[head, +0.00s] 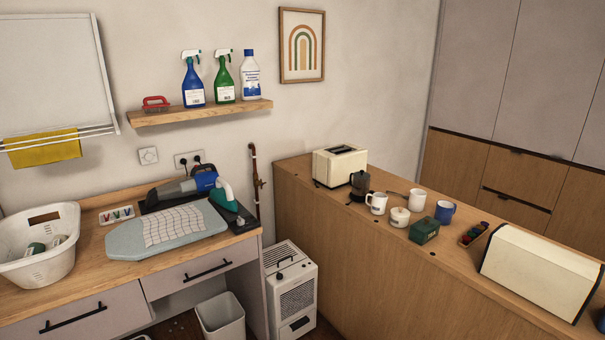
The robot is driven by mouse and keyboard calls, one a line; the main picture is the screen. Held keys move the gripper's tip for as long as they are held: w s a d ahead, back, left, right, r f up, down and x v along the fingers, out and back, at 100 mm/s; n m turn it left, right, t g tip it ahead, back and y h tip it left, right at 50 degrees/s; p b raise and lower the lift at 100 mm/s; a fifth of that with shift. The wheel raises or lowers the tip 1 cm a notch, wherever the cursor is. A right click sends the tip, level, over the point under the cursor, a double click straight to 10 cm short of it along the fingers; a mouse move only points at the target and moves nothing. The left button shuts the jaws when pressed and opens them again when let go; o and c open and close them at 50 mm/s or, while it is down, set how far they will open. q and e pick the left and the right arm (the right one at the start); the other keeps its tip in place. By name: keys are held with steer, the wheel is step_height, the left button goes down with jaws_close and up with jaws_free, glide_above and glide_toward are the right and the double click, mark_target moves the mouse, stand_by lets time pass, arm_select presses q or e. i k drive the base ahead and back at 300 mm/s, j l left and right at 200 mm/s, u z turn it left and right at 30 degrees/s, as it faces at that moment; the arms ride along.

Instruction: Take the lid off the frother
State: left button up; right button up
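A small dark, rounded pot (360,184) that looks like the frother stands upright on the wooden counter on the right, just in front of the cream toaster. Its top looks covered, but it is too small to make out the lid clearly. Neither of my grippers is in the head view.
On the same counter (400,262) stand a cream toaster (340,164), a white mug (376,204), a lidded white pot (400,218), a green box (424,231), a blue mug (445,212) and a large cream bin (538,274). A white heater-like unit (291,290) stands on the floor.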

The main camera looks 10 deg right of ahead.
mark_target(361, 174)
steer(key=i+j+z, duration=0.1)
steer(key=i+z, duration=0.2)
steer(key=z, duration=0.15)
steer(key=i+j+z, duration=0.2)
steer(key=z, duration=0.25)
steer(key=i+j+z, duration=0.25)
steer(key=z, duration=0.2)
steer(key=i+j+z, duration=0.15)
steer(key=j+z, duration=0.3)
steer(key=i+j+z, duration=0.1)
steer(key=j+z, duration=0.35)
steer(key=l, duration=0.1)
